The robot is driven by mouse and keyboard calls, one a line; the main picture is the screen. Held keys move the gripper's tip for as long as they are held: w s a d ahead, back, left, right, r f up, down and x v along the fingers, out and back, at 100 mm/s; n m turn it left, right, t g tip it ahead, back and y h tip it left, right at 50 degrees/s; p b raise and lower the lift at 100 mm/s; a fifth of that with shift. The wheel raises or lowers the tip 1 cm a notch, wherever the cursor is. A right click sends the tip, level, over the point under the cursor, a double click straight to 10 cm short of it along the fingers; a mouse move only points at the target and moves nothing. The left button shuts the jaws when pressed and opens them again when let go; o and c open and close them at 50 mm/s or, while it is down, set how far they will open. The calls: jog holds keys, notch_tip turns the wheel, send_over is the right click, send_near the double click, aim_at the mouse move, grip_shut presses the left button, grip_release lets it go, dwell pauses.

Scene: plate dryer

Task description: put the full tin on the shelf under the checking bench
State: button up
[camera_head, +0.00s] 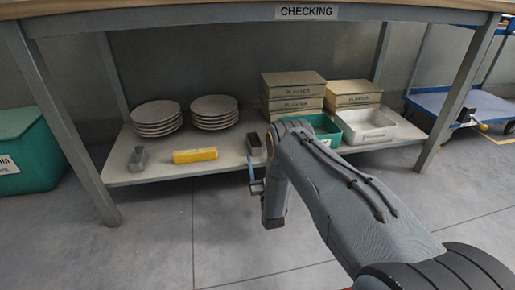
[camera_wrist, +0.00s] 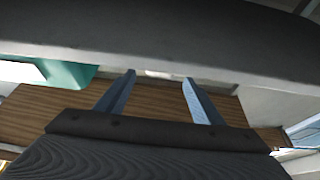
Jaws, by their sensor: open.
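The checking bench (camera_head: 305,12) has a pale lower shelf (camera_head: 225,158) in the head view. My gripper (camera_head: 253,176) is just in front of the shelf edge, below and close to the dark tin, partly hidden by my wrist. In the wrist view its two blue fingers (camera_wrist: 158,78) are apart, with nothing visible between them.
Two plate stacks (camera_head: 157,117) stand at the shelf's back left, with a yellow pack (camera_head: 195,155) in front. Cartons (camera_head: 292,90) and a white tray (camera_head: 366,125) fill the right. A teal bin (camera_head: 27,150) and a blue trolley (camera_head: 470,103) flank the bench.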

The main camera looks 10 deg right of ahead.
jog(key=shift+p+v, duration=0.65)
jog(key=shift+v, duration=1.6)
jog(key=shift+a, duration=0.1)
